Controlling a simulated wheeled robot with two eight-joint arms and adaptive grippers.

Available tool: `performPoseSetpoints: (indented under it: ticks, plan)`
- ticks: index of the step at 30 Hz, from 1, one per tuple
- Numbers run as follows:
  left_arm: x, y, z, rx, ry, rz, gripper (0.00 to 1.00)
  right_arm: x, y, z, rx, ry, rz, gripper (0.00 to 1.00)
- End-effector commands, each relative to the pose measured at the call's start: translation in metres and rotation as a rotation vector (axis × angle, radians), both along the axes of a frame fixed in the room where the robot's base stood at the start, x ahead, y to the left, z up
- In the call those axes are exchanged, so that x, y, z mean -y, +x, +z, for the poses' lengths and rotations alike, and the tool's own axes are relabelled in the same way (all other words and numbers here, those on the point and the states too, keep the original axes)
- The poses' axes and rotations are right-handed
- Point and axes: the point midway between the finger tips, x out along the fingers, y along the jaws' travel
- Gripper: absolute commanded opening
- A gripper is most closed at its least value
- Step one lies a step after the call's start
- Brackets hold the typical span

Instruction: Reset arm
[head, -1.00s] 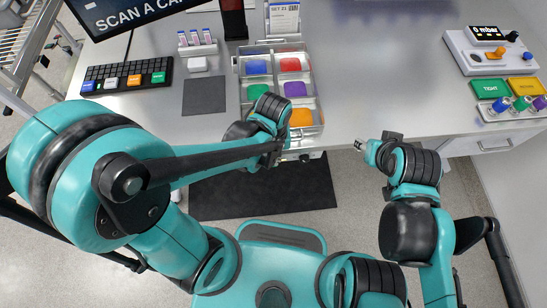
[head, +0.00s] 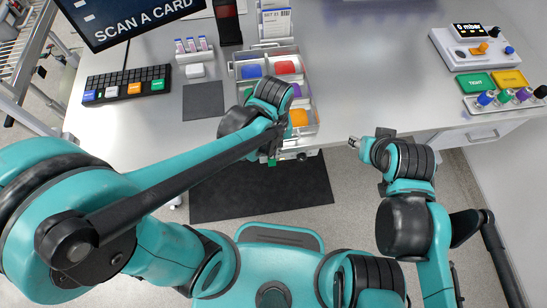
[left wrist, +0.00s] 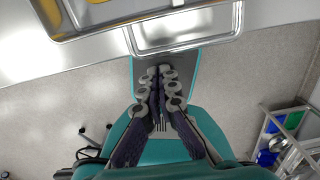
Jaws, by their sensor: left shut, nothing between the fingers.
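My left gripper (head: 272,158) hangs at the table's front edge, beside the lower left of the clear sorting tray (head: 314,100). It is shut and empty; its closed fingers also show in the left wrist view (left wrist: 158,76). My left forearm and wrist cover part of the tray's left side. My right gripper (head: 355,142) is in front of the table edge, right of the tray and touching nothing visible. Its fingers are too small to tell whether they are open.
The tray holds blue (head: 251,72), red (head: 285,68) and orange (head: 299,117) pieces. A keypad (head: 127,84), a dark mat (head: 203,101) and a monitor (head: 120,18) stand left. A pressure panel (head: 480,48) and coloured knobs (head: 504,98) are right. The middle tabletop is clear.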

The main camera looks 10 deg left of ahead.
Motion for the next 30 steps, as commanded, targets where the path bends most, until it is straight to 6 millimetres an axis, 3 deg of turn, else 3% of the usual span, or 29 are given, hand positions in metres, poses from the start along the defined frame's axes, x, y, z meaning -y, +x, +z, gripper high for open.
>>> performPoseSetpoints:
  ticks: [6,24,30]
  plan:
    - [-0.002,0.005,0.017,0.000,0.000,-0.001,0.00,0.000,0.000,0.007,0.000,0.000,0.000,0.40]
    - [-0.002,0.006,0.018,0.000,0.000,0.001,0.00,0.000,0.000,0.006,0.000,0.000,0.000,0.40]
    - [-0.012,0.007,0.024,0.039,-0.015,0.193,0.00,0.000,0.000,0.005,0.000,0.000,0.000,0.40]
